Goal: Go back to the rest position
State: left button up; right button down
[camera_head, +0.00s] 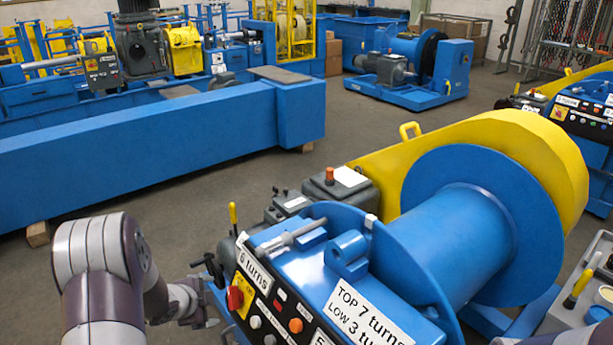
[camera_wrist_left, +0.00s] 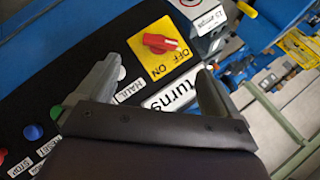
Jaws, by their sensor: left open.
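My left gripper (camera_head: 207,300) is at the left end of the blue winch's control panel, close to the red rotary switch (camera_head: 235,297). In the left wrist view the left gripper (camera_wrist_left: 160,78) is open, with nothing between its fingers. The red switch (camera_wrist_left: 162,43) on its yellow OFF/ON plate (camera_wrist_left: 150,62) lies just beyond the fingertips, apparently apart from them. In the head view the gripper is partly hidden by its own wrist. Part of what looks like my right arm shows at the bottom right, but its gripper is out of view.
The blue winch drum (camera_head: 455,245) with its yellow guard (camera_head: 545,150) fills the right. A yellow-tipped lever (camera_head: 233,215) stands near the left forearm. A long blue beam (camera_head: 140,150) lies behind. Grey floor (camera_head: 190,215) is open between beam and winch.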

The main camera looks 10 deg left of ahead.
pick_arm(q)
jog(key=s+a+n+g+y+p, duration=0.15)
jog(key=s+n+g, duration=0.25)
jog(key=s+n, duration=0.4)
jog(key=s+d+r+n+g+p, duration=0.1)
jog(key=s+d+r+n+p, duration=0.2)
jog(key=d+r, duration=0.5)
jog(key=s+d+r+n+g+p, duration=0.2)
jog(key=s+d+r+p, duration=0.4)
jog(key=s+d+r, duration=0.2)
jog(key=d+r+h, duration=0.1)
jog(key=d, duration=0.1)
jog(key=shift+d+n, duration=0.3)
jog(key=shift+n, duration=0.1)
jog(key=shift+s+r, duration=0.1)
